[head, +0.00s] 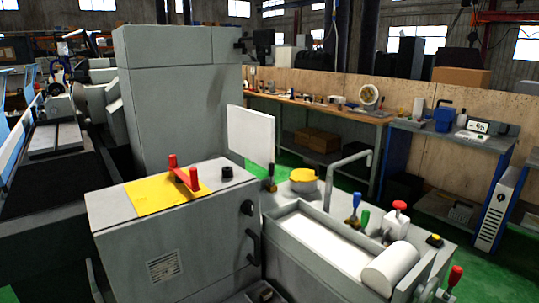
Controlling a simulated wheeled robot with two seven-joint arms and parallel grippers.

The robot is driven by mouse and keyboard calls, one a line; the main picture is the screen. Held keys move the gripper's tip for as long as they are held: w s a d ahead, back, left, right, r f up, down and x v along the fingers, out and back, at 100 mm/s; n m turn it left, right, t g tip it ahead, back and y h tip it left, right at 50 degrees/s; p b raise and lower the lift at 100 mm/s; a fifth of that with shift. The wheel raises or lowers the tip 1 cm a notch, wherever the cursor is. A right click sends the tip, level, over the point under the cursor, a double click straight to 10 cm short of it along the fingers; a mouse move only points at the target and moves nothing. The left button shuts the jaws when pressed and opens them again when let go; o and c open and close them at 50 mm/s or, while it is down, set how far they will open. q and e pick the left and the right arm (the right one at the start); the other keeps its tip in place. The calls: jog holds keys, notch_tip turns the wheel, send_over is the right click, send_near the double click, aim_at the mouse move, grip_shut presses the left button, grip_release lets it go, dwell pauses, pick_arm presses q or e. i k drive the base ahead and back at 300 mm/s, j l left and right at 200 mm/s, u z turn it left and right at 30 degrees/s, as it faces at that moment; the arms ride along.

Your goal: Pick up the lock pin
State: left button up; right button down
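I cannot tell for certain which part is the lock pin. A red handle (184,174) with an upright knob at each end sits on a yellow plate (150,196) on top of the grey cabinet (115,235). A small black knob (227,172) stands to its right. On the grey tank unit at the right are a red-topped knob on a white block (396,220), a blue-handled lever (353,208), a green-handled lever (364,220) and a red-tipped lever (453,279). Neither of my grippers is in view.
A white panel (251,136) stands behind the cabinet. A yellow round cap (304,178) and a bent grey pipe (348,162) rise from the tank unit. The large grinder housing (180,100) fills the left back. Workbenches (320,108) line the wall; green floor lies between.

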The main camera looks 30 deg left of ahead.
aim_at(173, 157)
jog(key=u, duration=1.6)
jog(key=i+j, duration=0.2)
jog(key=j, duration=0.2)
jog(key=i+j, duration=0.2)
jog(key=j, duration=0.25)
jog(key=i+j+z, duration=0.15)
jog(key=j+z, duration=0.2)
jog(key=i+j+z, duration=0.1)
jog(key=j+z, duration=0.65)
jog(key=i+l, duration=0.05)
jog(key=l, duration=0.05)
